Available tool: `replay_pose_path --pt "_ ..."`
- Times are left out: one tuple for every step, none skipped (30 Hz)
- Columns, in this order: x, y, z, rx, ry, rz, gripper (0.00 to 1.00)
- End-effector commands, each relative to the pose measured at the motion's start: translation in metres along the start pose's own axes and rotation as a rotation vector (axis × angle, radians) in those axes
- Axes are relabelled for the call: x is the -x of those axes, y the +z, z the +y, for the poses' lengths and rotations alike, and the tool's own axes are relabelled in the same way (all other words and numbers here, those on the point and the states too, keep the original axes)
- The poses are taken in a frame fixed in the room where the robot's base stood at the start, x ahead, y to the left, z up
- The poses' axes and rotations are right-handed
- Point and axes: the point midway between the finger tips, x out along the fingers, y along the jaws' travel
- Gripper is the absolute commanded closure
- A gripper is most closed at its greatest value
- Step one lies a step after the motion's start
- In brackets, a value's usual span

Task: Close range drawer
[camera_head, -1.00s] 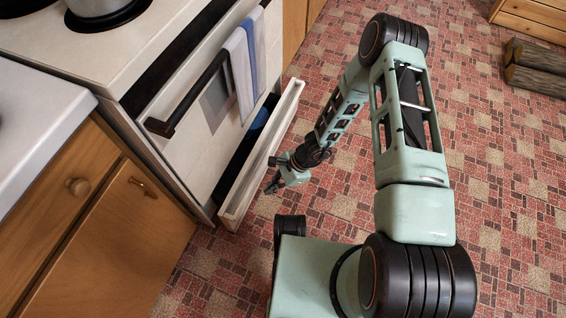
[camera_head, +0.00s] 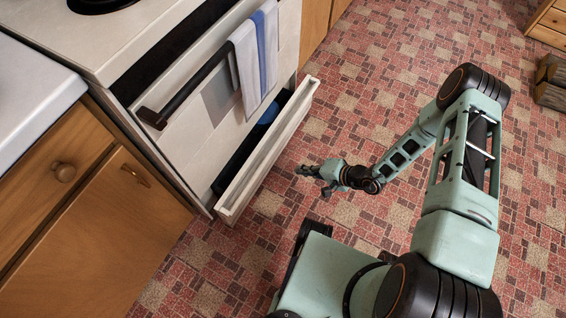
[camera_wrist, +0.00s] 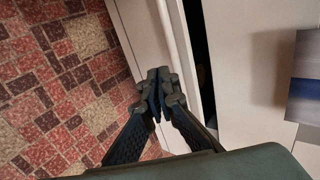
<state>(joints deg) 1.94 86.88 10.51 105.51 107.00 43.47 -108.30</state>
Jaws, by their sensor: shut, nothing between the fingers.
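The range drawer (camera_head: 268,150) is pulled out at the bottom of the white range (camera_head: 195,130). Its white front stands apart from the range body, and a blue item (camera_head: 268,115) shows inside. My gripper (camera_head: 308,171) is to the right of the drawer front in the head view, with a gap of floor seen between them. In the wrist view, my gripper (camera_wrist: 158,88) is shut and empty, its fingertips seen over the drawer front (camera_wrist: 150,30). The dark gap behind the drawer front shows beside it. I cannot tell the exact distance to the drawer.
A striped towel (camera_head: 256,60) hangs on the dark oven handle (camera_head: 190,90). Wooden cabinets (camera_head: 100,235) stand left of the range. Logs (camera_head: 552,82) lie at the far right. The red patterned floor (camera_head: 400,70) in front of the range is clear.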

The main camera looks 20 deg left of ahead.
Motion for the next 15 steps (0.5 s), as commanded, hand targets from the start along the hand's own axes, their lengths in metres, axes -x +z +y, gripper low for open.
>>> replay_pose_path --pt "-0.002 0.0 0.0 0.008 -0.002 0.002 1.0" --pt "-0.004 0.0 0.001 0.01 -0.003 0.003 1.0" --pt "-0.008 -0.001 0.001 0.012 -0.003 0.003 1.0" --pt "-0.011 0.0 0.001 0.012 -0.003 0.002 1.0" --pt "-0.016 0.0 0.002 0.013 -0.002 0.001 1.0" --pt "-0.022 0.001 0.002 0.012 -0.002 0.0 1.0" --pt "-0.028 0.001 0.002 0.01 -0.002 0.0 1.0" --pt "-0.034 0.0 0.002 0.011 -0.003 0.001 1.0" --pt "-0.043 0.0 0.003 0.012 -0.003 0.001 1.0" --pt "-0.05 0.001 0.003 0.012 -0.002 -0.001 1.0" --pt "-0.057 0.001 0.003 0.011 -0.002 0.0 1.0" --pt "-0.066 0.0 0.003 0.01 -0.003 0.001 1.0" --pt "-0.072 0.0 0.003 0.011 -0.003 0.0 1.0" --pt "-0.079 0.0 0.003 0.011 -0.002 0.0 1.0" --pt "-0.087 0.001 0.003 0.01 -0.003 0.0 1.0"
